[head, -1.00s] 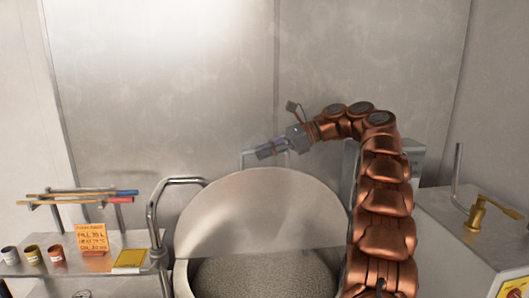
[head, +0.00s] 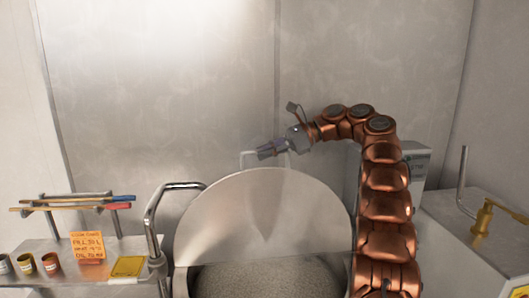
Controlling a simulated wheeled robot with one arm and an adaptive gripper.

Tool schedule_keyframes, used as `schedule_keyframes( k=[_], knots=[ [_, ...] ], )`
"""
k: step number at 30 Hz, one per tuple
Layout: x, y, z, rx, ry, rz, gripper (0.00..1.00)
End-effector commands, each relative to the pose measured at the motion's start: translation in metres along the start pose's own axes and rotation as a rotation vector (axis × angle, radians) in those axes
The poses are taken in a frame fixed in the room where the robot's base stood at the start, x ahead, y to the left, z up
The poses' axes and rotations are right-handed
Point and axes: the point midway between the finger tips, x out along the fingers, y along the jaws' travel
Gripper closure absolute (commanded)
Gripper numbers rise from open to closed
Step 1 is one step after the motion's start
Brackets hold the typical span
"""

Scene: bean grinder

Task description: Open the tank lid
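The tank lid (head: 262,220) is a grey metal half-disc tilted up at a steep angle above the round tank (head: 181,284). The tank's front part is uncovered and shows a grainy grey-brown fill (head: 265,282). A pale bracket-like handle (head: 243,160) shows just above the lid's top edge. My gripper (head: 264,152) is at the upper edge of the lid, over this handle, pointing left. The fingers are small and dark, and I cannot tell whether they are open, shut or touching the handle.
A bent metal rail (head: 153,212) stands left of the tank. A shelf (head: 40,262) at left holds small cups, an orange note (head: 88,246) and a rack of rods. A grey cabinet with a brass valve (head: 482,218) stands at right. A metal wall is behind.

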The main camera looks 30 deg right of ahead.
Motion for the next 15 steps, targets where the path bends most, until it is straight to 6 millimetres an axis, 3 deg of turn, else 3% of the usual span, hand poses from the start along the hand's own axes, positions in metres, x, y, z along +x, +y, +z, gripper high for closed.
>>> schedule_keyframes(
  k=[13, 14, 15],
  knots=[
    [-0.0006, 0.0002, -0.0015, 0.001, 0.002, 0.0, 1.0],
    [-0.0006, 0.0002, -0.0015, 0.001, 0.002, 0.0, 0.84],
    [-0.0005, 0.0002, -0.0014, 0.001, 0.003, 0.0, 0.8]
  ],
)
